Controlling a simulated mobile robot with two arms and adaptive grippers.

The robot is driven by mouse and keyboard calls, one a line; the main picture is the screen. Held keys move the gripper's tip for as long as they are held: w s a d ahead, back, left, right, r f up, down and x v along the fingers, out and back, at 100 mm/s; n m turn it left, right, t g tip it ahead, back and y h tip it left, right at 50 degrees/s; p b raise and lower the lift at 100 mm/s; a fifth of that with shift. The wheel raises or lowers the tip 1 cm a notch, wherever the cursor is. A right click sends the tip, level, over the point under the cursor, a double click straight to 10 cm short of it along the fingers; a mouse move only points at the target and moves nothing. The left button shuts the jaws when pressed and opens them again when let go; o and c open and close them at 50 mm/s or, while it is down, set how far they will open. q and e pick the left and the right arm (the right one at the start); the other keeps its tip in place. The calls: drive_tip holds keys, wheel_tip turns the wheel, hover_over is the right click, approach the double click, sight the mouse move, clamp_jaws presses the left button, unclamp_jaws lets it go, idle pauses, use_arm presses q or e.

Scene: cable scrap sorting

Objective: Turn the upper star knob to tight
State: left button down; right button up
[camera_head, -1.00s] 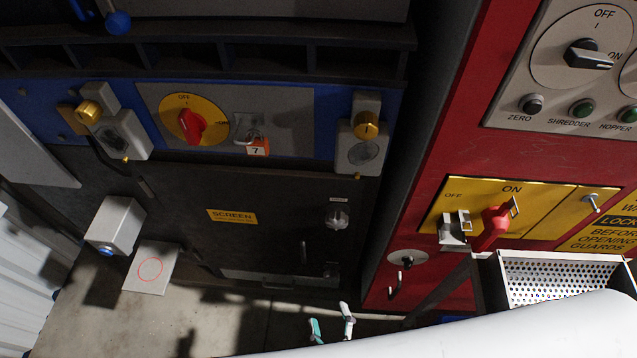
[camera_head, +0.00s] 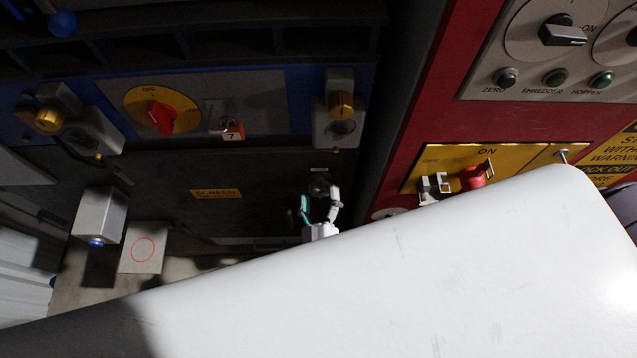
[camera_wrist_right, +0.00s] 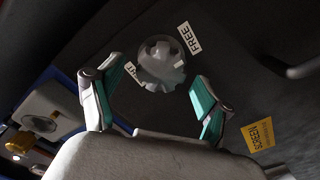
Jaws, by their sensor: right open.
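The upper star knob (camera_head: 319,184) is a grey lobed knob on the dark door panel. In the right wrist view the knob (camera_wrist_right: 161,66) shows clear, with a FREE label (camera_wrist_right: 190,38) at its upper right. A second label (camera_wrist_right: 131,70) at its lower left reads "HT", partly hidden by a finger. My right gripper (camera_head: 320,206) is open just below the knob in the head view. In the wrist view its teal-padded fingers (camera_wrist_right: 155,82) stand on either side of the knob's lower part, apart from it. My left gripper is not in view.
A yellow SCREEN sign (camera_head: 216,194) is on the same door. A padlock with tag 7 (camera_head: 232,130) and a red rotary switch (camera_head: 161,117) sit above. A red cabinet (camera_head: 405,170) stands at the right. My white arm covers the lower part of the head view.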

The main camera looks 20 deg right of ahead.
drive_tip(key=shift+x, duration=1.35)
drive_tip(key=c, duration=1.2)
